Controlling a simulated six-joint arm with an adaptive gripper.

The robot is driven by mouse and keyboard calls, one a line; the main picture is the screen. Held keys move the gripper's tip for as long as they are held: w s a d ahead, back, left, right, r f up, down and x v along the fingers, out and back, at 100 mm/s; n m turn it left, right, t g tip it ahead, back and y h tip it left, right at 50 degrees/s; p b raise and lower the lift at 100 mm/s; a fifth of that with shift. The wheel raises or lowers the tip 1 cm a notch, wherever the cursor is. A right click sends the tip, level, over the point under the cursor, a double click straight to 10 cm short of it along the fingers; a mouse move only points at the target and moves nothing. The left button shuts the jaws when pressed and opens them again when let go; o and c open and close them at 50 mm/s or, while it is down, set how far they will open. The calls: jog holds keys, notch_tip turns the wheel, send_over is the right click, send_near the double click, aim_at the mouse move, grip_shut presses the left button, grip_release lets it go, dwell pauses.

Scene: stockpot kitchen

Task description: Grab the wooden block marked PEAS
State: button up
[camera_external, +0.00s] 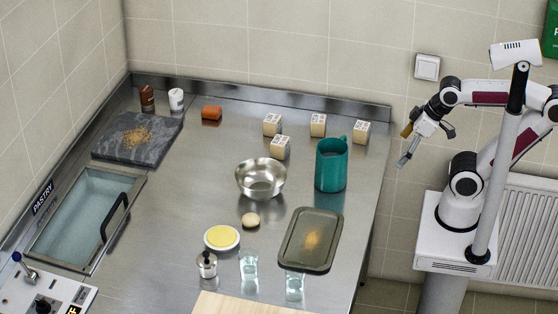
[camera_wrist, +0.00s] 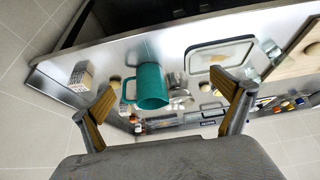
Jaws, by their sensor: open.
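Several pale wooden blocks stand on the steel counter near its back edge: a left one (camera_external: 272,125), a middle one (camera_external: 318,125), a right one (camera_external: 361,132) and one nearer the front (camera_external: 280,147). Their dark markings are too small to read, so I cannot tell which says PEAS. My gripper (camera_external: 408,146) is open and empty, in the air right of the counter and the right block. In the wrist view, its fingers (camera_wrist: 165,88) are spread wide. A block (camera_wrist: 80,76) with a printed face shows beyond the left finger; its print is unreadable.
A teal mug (camera_external: 331,165) stands in front of the middle and right blocks. A steel bowl (camera_external: 261,179) is in front of the nearer block. A dark tray (camera_external: 310,239) lies towards the front.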

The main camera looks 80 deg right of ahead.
dwell(0.3)
jog(key=c, duration=1.1)
jog(key=shift+w+d, duration=0.1)
